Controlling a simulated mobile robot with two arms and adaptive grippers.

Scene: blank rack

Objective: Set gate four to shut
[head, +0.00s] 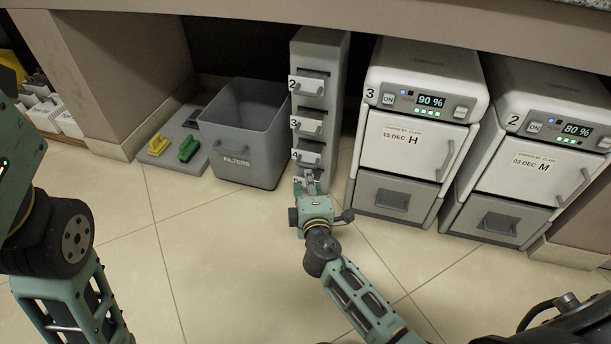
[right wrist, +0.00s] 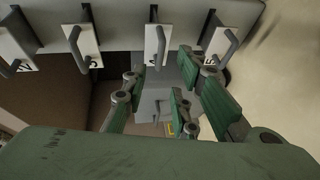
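A tall narrow grey rack (head: 320,50) stands against the back, with white numbered gates in a column. Gate four (head: 309,157) is low on it, under gate three (head: 311,124) and gate two (head: 311,86). In the right wrist view the gates run in a row, and gate four (right wrist: 153,42) has a grey bar handle. I cannot tell how far gate four is open. My right gripper (head: 309,183) is at the rack's lower end, just below gate four. In the wrist view its green-padded fingers (right wrist: 158,75) are apart with nothing between them. My left gripper is out of view.
A grey filters bin (head: 235,160) stands left of the rack. Beyond it are a yellow block (head: 158,144) and a green block (head: 188,149) on a grey plate. White machines (head: 410,150) stand close on the right. The tiled floor in front is clear.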

